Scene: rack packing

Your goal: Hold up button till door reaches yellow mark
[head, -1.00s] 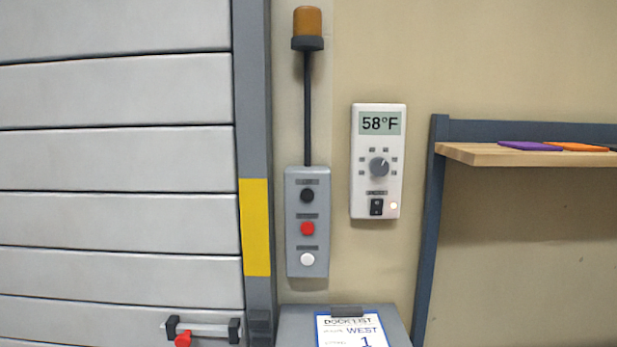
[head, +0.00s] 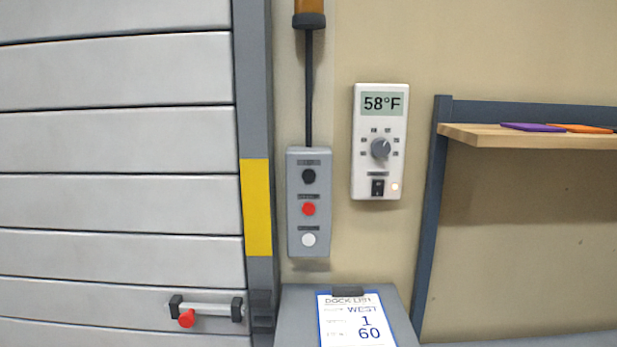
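A grey slatted door (head: 115,140) fills the left of the head view. A handle (head: 207,307) with a red knob (head: 187,318) is low on it. A yellow mark (head: 256,207) is on the grey door post (head: 254,90), above the handle's height. A grey button box (head: 296,225) hangs on the wall right of the post, with a black button (head: 309,176) on top, a red button (head: 309,209) in the middle and a white button (head: 309,240) at the bottom. The button labels are too small to read. Neither gripper is in view.
An amber lamp (head: 309,8) tops a dark pole above the box. A thermostat (head: 376,185) reads 58°F. A clipboard list (head: 356,318) lies on a grey stand (head: 296,312) below. A wooden shelf (head: 475,136) at right holds purple and orange flat items.

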